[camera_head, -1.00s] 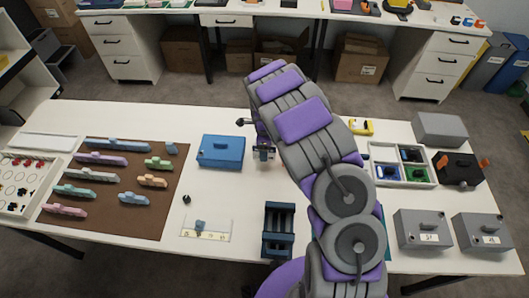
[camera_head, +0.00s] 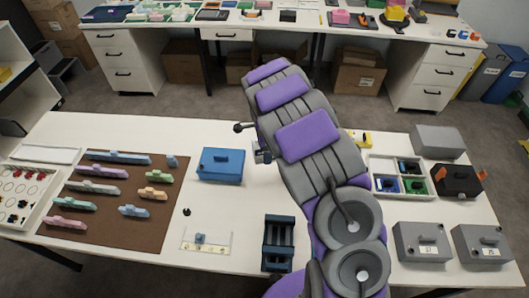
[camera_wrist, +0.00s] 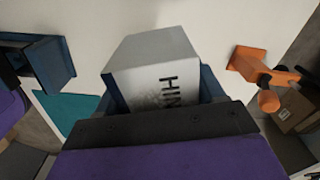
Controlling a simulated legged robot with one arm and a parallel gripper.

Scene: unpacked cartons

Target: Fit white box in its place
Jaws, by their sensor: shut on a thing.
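The white box (camera_wrist: 155,65), with dark lettering on one face, shows in the wrist view. My gripper (camera_wrist: 160,88) is shut on it, with a dark blue finger at each side. The box's lower part is hidden by my gripper. In the head view my arm covers the box, and only a small bit of my gripper's end shows beside the arm, over the middle of the table. I cannot tell which spot is the box's place.
The wrist view shows a dark blue holder (camera_wrist: 45,62), a teal patch (camera_wrist: 68,112) and an orange object (camera_wrist: 262,75). In the head view a blue box (camera_head: 221,164) stands left of my arm. A divided tray (camera_head: 399,195) and grey boxes (camera_head: 421,241) stand to the right.

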